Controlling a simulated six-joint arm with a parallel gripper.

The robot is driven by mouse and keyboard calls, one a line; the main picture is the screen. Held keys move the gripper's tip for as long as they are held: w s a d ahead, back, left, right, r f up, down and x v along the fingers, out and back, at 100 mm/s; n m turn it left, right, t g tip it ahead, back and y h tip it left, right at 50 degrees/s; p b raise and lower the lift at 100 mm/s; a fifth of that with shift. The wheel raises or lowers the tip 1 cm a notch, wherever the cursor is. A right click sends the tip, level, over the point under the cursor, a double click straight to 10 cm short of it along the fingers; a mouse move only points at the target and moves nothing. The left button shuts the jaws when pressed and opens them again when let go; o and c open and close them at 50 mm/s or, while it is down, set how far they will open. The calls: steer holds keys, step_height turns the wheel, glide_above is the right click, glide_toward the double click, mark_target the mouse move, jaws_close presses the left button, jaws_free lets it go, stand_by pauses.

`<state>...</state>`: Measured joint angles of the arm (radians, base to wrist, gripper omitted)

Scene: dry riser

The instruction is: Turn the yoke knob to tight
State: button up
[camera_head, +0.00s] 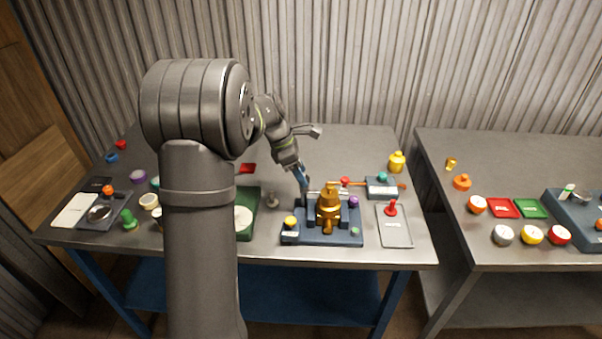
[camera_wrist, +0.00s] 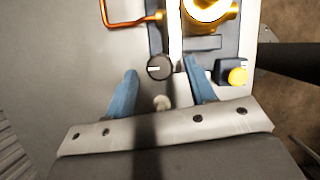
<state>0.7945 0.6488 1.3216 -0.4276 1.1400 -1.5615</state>
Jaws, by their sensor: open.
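In the wrist view a dark round knob (camera_wrist: 159,68) with a white line across its left half sits beside the brass valve (camera_wrist: 212,8); I take it for the yoke knob. No tight marking is readable. My gripper (camera_wrist: 161,66) is open, its blue fingers on either side of the knob in that picture. I cannot tell whether they touch it. In the head view my gripper (camera_head: 304,190) points down at the left side of the brass valve (camera_head: 329,208), which stands on a blue base (camera_head: 335,239). The knob is not clear there.
A yellow button box (camera_head: 290,232) stands at the base's front left, also in the wrist view (camera_wrist: 238,76). A small grey peg (camera_head: 272,201) is left of the base. A grey tray with a red knob (camera_head: 391,208) lies to the right. A green tray (camera_head: 252,212) lies to the left.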

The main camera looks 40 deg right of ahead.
steer(key=shift+d+f, duration=0.1)
steer(key=shift+f, duration=0.25)
steer(key=c, duration=1)
